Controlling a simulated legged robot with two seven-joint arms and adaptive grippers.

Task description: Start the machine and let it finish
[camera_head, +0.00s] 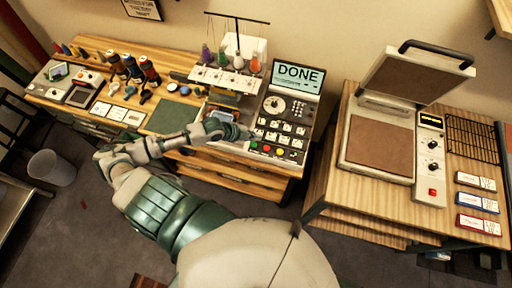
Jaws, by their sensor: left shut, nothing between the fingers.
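The machine (256,103) stands at the right end of the long wooden table, with several colored thread spools on top. Its screen (298,77) reads "DONE". Below the screen, its control panel (281,128) has a round dial, several pale keys, and a row of colored buttons (266,149) near the front edge. My left gripper (243,132) is shut and empty, close to the left edge of the panel. I cannot tell whether it touches the panel. My right gripper is not in view.
A heat press (380,145) with its lid raised stands on the right table, beside a wire rack (470,138) and several small boxes (477,202). Spools and small tools fill the left of the long table. A bin (52,168) stands on the floor.

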